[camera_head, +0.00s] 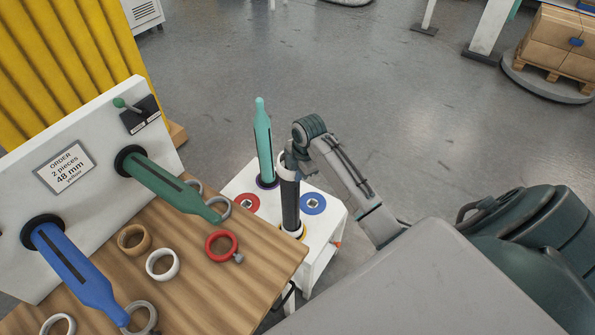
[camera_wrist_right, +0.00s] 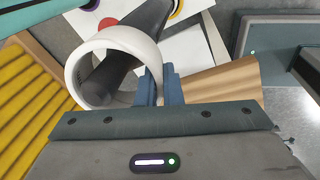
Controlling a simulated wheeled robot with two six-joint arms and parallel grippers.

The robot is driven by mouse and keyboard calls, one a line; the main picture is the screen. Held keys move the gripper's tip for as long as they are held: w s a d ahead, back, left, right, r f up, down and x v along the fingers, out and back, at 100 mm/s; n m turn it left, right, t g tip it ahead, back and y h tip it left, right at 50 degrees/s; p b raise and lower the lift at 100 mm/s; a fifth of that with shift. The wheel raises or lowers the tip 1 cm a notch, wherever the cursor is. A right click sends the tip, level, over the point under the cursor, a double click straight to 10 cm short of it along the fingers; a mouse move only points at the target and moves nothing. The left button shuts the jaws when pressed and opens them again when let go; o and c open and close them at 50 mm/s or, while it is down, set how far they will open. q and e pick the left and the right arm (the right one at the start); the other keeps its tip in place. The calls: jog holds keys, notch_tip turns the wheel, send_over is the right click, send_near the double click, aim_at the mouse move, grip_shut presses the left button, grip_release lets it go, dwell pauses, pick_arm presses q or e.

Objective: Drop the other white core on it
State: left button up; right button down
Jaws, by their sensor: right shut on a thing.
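My right gripper (camera_head: 297,156) is shut on the wall of a white core (camera_wrist_right: 112,58) at the upper end of a dark upright post (camera_head: 290,205). In the right wrist view the post (camera_wrist_right: 150,22) shows through the core's opening, and the finger pair (camera_wrist_right: 160,85) grips the core's right edge. In the head view the white core (camera_head: 283,160) is partly hidden by my gripper. The post stands on a white stand (camera_head: 318,238), with yellow at its base. My left gripper is out of view.
A teal post (camera_head: 263,145) stands beside the dark one, with red (camera_head: 245,203) and blue (camera_head: 313,203) discs around. The wooden table (camera_head: 240,280) at left carries several loose rings, including a white one (camera_head: 162,264). Blue (camera_head: 75,268) and green (camera_head: 165,183) spindles project over it.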

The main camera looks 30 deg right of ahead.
jog(key=c, duration=1.5)
grip_release()
jog(key=shift+r, duration=0.1)
jog(key=shift+r, duration=0.35)
notch_tip(320, 180, up, 10)
jog(key=s+b, duration=0.1)
jog(key=b, duration=0.2)
jog(key=shift+s+d+f, duration=0.15)
jog(key=shift+s+d, duration=0.2)
jog(key=shift+s, duration=0.05)
